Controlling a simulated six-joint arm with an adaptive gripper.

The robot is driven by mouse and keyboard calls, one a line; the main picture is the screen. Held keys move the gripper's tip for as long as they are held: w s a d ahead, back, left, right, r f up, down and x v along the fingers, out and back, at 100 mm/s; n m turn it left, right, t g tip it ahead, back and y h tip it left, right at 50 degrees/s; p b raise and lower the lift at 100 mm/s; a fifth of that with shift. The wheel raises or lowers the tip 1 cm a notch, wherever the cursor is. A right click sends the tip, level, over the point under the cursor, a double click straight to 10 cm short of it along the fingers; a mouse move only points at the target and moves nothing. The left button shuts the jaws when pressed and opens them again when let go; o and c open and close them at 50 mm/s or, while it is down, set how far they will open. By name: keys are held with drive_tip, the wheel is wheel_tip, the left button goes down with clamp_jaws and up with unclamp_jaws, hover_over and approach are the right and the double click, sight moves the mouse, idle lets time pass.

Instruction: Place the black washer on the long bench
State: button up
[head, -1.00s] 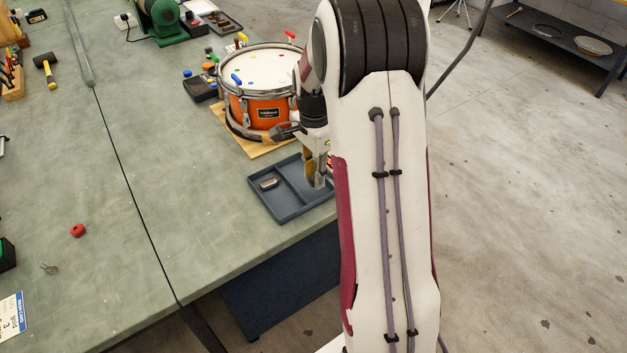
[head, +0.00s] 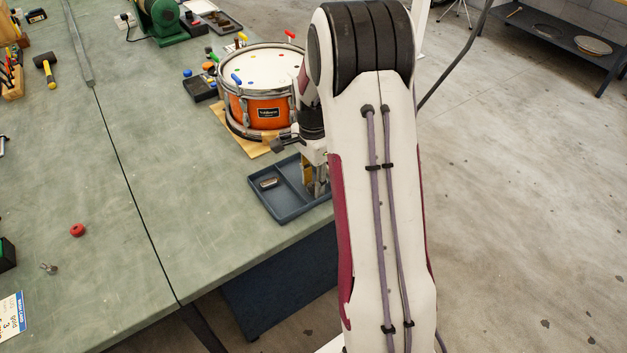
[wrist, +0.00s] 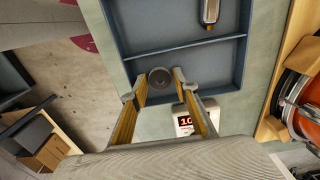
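The black washer (wrist: 160,77), a dark round disc, lies in one compartment of the blue-grey tray (wrist: 172,49) in the wrist view. My gripper (wrist: 157,86) is open, with its two fingers on either side of the washer. I cannot tell whether they touch it. In the head view my gripper (head: 317,190) is low over the right part of the tray (head: 283,217), and the washer is hidden there. The green-topped long bench (head: 190,215) carries the tray near its right edge.
A small dark-and-metal block (head: 269,183) lies in the tray's other compartment. An orange drum (head: 265,108) stands behind the tray. A small display with red digits (wrist: 190,121) is beside it. A red round piece (head: 78,230) lies at left. The bench middle is clear.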

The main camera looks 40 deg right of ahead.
sight(312, 187)
drive_tip(key=shift+o, duration=0.2)
drive_tip(key=shift+r, duration=0.1)
drive_tip(key=shift+w+d+r, duration=0.1)
drive_tip(key=shift+r, duration=3.75)
drive_tip(key=s+a+r+n+t, duration=0.3)
drive_tip(key=s+a+r+n, duration=0.55)
drive_tip(key=a+r, duration=0.4)
drive_tip(key=s+a+r+n+t, duration=0.1)
drive_tip(key=s+a+n, duration=0.3)
drive_tip(key=s, duration=0.4)
drive_tip(key=s+a+r+n+t, duration=0.1)
drive_tip(key=s+a+n, duration=0.3)
drive_tip(key=s, duration=0.4)
drive_tip(key=shift+a+r+n+t, duration=0.3)
drive_tip(key=shift+r+n, duration=0.3)
drive_tip(key=shift+n, duration=0.15)
